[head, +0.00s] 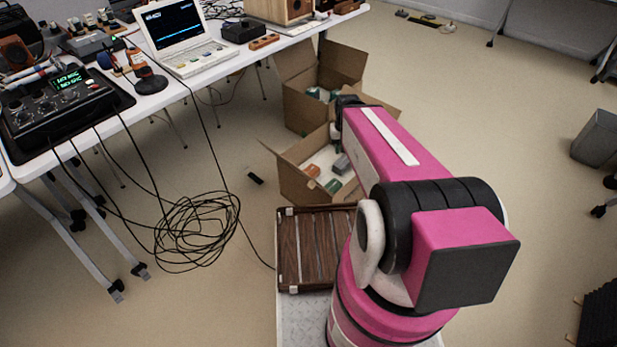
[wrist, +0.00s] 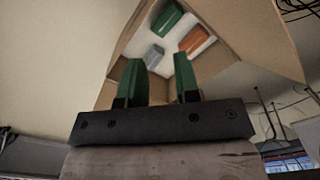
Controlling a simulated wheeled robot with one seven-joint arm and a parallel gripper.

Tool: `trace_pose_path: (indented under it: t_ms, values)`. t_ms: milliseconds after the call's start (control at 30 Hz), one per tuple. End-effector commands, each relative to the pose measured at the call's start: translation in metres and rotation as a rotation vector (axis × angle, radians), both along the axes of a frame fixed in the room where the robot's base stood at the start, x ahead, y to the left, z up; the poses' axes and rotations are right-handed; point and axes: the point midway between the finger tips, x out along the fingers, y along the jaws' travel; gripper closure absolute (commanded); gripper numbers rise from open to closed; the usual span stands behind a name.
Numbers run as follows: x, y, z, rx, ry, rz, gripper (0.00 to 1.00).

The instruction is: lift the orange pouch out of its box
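The orange pouch (head: 312,170) lies in the nearer open cardboard box (head: 293,187) on the floor. In the head view my pink arm hides the fingers and part of the box.
A grey item (wrist: 155,55) and another green item (wrist: 168,18) share the box. A second open box (head: 300,107) stands behind it. A table (head: 186,88) with electronics runs along the left, with coiled cables (head: 197,230) on the floor. A slatted wooden tray (head: 289,287) sits in front.

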Motion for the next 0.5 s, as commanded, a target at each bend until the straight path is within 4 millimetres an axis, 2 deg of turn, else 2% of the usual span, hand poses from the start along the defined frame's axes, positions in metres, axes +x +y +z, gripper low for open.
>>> trace_pose_path:
  t_ms: [33,200,500]
  values:
    - [0.005,0.001,-0.003,0.0,0.0,0.019,0.54]
    - [0.037,0.007,-0.027,-0.001,0.003,0.214,0.0]
    - [0.122,0.027,-0.102,-0.003,0.004,0.841,0.0]
